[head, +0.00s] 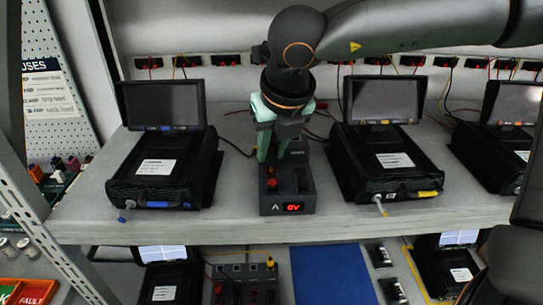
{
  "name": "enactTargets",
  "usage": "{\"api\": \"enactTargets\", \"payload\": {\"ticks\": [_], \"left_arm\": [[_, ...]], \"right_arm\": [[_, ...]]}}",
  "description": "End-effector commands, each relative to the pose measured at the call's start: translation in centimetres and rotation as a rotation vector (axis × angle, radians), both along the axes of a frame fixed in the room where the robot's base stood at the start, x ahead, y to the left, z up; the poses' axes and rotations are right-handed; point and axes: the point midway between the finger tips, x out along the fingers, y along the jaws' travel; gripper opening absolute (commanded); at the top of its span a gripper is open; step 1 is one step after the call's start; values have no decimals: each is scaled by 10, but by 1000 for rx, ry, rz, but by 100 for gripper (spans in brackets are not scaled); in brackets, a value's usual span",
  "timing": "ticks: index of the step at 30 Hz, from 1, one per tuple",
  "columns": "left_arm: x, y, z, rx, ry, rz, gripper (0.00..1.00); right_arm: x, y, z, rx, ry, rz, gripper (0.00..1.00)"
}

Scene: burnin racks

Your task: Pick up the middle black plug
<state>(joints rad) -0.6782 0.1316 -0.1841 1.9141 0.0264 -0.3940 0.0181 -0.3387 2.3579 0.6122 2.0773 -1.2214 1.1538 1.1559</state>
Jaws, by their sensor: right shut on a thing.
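My right gripper (272,155) reaches down from above with pale green fingers over a small dark power box (287,207) in the middle of the shelf. The gripper is shut on what seems to be the black plug at the back of the box. The plug is mostly hidden by the fingers, and I cannot tell whether it is still seated. My left gripper is not in view.
Black units with screens stand left (160,181) and right (390,160) of the box, with another at far right (500,155). Red and black sockets with loose cables line the back wall. A lower shelf holds more units and a blue mat (330,275).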

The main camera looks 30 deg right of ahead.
Motion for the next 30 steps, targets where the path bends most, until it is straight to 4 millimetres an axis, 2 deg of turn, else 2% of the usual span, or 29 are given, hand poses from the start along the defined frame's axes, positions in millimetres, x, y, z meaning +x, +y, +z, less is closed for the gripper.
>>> {"api": "enactTargets", "payload": {"ticks": [2, 5, 11, 15, 21, 25, 30], "left_arm": [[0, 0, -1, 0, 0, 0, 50], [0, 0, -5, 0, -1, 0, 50], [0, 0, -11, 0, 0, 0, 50], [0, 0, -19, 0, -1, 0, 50], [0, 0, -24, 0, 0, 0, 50], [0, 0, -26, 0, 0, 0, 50], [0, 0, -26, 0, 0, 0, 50]], "right_arm": [[0, 1, 15, 1, -6, 0, 0], [-14, 3, 28, 1, -7, 2, 0], [-50, 11, 72, 0, -11, 1, 0], [-82, 17, 84, 0, -8, 2, 0], [-117, 23, 100, -1, -5, 1, 0], [-130, 26, 107, 0, -3, 1, 0], [-137, 28, 110, 0, -1, 1, 0]]}}
